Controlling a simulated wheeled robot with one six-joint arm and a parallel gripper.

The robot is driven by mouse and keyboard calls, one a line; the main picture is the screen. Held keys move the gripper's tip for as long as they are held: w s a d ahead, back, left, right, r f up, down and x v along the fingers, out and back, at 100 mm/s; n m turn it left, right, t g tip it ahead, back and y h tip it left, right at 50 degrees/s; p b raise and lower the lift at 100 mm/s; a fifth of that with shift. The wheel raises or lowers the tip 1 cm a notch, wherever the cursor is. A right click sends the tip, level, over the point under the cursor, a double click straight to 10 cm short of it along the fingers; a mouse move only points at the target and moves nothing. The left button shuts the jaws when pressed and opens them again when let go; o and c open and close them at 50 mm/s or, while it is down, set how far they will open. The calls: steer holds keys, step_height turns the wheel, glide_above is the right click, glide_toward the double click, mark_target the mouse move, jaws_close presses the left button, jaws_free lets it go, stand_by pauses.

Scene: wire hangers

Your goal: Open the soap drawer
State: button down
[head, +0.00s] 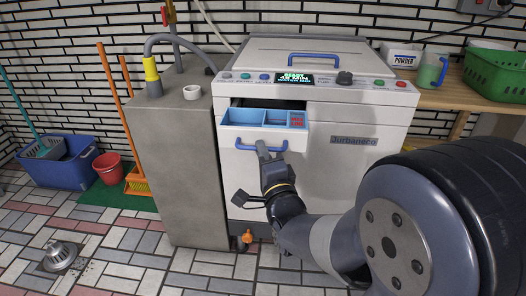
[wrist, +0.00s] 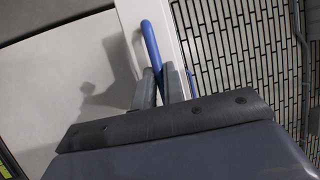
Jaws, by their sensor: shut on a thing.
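The soap drawer (head: 242,136) sticks out from the upper left of the white washing machine's front, so its blue compartments (head: 245,118) show from above. A red marked section lies at their right end. The drawer has a blue bar handle (head: 272,147) on its white front. My gripper (head: 263,150) is at this handle, with its fingers shut on it. In the wrist view the blue handle (wrist: 151,45) runs down between the two grey fingers (wrist: 160,85). The lower part of the handle is hidden by the fingers.
The washing machine (head: 350,150) has a lit panel and a blue lid handle (head: 314,58). A grey cabinet (head: 180,150) stands close on its left. A wooden shelf (head: 440,98) with a green basket (head: 497,75) is at right. A floor drain (head: 61,257) lies at lower left.

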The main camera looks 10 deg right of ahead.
steer(key=c, duration=1.5)
jaws_free()
steer(key=shift+s, duration=0.1)
steer(key=a+b+v, duration=0.1)
steer(key=v, duration=0.9)
steer(key=shift+s+d+b, duration=0.3)
steer(key=shift+d, duration=0.15)
steer(key=shift+w, duration=0.1)
steer(key=d+p+x, duration=0.1)
steer(key=x, duration=1)
steer(key=shift+a+p, duration=0.35)
steer(key=shift+p, duration=0.05)
